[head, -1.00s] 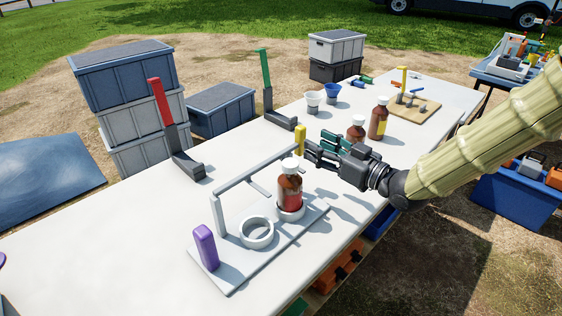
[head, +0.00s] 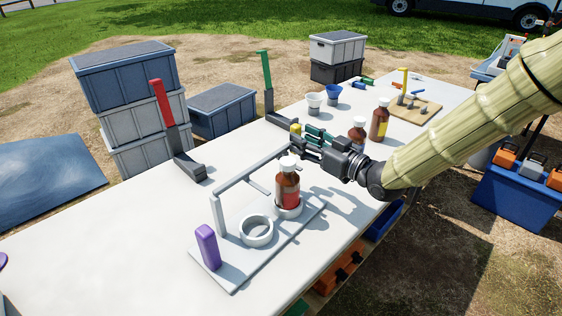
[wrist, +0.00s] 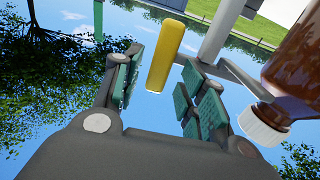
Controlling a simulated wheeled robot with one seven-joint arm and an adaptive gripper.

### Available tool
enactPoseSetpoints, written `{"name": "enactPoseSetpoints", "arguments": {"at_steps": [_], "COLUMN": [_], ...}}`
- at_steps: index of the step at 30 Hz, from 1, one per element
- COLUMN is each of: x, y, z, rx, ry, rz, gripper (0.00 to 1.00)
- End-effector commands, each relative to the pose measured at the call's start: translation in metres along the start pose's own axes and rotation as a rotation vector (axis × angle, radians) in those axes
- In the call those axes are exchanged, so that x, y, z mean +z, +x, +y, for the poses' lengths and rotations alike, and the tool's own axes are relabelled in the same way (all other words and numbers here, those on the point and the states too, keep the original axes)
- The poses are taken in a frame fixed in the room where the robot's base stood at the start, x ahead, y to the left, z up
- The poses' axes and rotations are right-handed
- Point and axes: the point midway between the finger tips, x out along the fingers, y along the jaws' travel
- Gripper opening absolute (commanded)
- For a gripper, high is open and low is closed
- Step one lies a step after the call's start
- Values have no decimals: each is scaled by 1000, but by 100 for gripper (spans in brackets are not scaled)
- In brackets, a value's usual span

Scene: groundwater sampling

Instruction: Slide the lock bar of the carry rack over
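The carry rack (head: 222,272) is a light grey plate with a raised grey handle frame (head: 217,215) on the white table. A brown bottle (head: 288,185) with a white cap stands upright in one ring; the nearer ring (head: 257,231) is empty. A purple block (head: 208,246) stands at the near end. A yellow upright piece (head: 296,129) is at the far end, mostly hidden by my gripper (head: 302,137). In the wrist view, the yellow piece (wrist: 166,55) lies between the open green-padded fingers of my gripper (wrist: 160,65), with gaps visible. I cannot tell which part is the lock bar.
The bottle (wrist: 292,75) is close beside my fingers in the wrist view. Two more brown bottles (head: 379,120) (head: 357,133), two funnels (head: 314,103) and a wooden board (head: 415,110) are farther back. Red (head: 162,104) and green (head: 266,70) uprights stand along the left edge.

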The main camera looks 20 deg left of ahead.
Motion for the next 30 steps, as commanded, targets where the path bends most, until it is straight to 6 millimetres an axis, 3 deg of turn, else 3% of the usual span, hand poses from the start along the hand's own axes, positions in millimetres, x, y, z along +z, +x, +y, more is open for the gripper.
{"name": "enactPoseSetpoints", "arguments": {"at_steps": [1,6,13,23,30], "x": [0,0,0,0,0], "y": [0,0,0,1,1], "z": [0,0,4,29,30], "rx": [0,0,1,1,0], "ry": [0,0,0,0,0], "rz": [0,0,0,0,0], "gripper": [26,0,0,0,0]}}
